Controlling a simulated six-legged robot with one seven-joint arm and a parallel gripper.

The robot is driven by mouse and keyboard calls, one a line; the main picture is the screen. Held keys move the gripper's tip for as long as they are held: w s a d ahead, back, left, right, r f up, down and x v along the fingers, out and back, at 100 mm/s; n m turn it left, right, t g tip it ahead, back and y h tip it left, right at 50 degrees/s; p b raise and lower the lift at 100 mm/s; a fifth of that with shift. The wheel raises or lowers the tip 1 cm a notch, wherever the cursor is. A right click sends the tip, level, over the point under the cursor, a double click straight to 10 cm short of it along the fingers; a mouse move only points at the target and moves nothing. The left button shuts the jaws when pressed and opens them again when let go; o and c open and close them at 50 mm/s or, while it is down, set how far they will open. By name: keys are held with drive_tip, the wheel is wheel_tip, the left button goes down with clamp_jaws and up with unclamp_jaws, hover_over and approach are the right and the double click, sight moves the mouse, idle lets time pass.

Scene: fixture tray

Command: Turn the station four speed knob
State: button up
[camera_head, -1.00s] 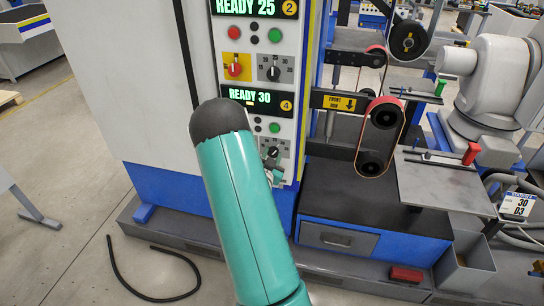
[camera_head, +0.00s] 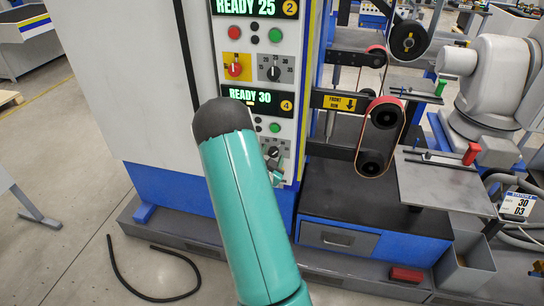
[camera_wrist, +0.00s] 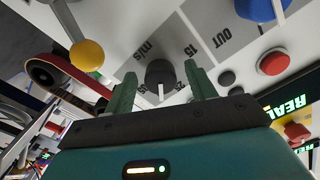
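The station four speed knob (camera_wrist: 160,74) is a dark round knob on a grey plate marked "m/s", with numbers such as 15 around it. My gripper (camera_wrist: 161,78) is open, with green fingers on either side of the knob in the wrist picture. Gaps show between each finger and the knob. I cannot tell how deep the fingers reach. In the head view my gripper (camera_head: 277,174) is mostly hidden behind my arm.
In the wrist view a red button (camera_wrist: 273,62), a blue knob (camera_wrist: 262,8) by "OUT" and a yellow ball (camera_wrist: 87,55) are close by. Station two's knob (camera_head: 274,73) sits above. The belt grinder (camera_head: 380,135) stands to the right. A black hose (camera_head: 150,295) lies on the floor.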

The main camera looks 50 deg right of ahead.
drive_tip(key=v, duration=1.3)
drive_tip(key=shift+s+a, duration=0.2)
drive_tip(key=shift+a, duration=0.15)
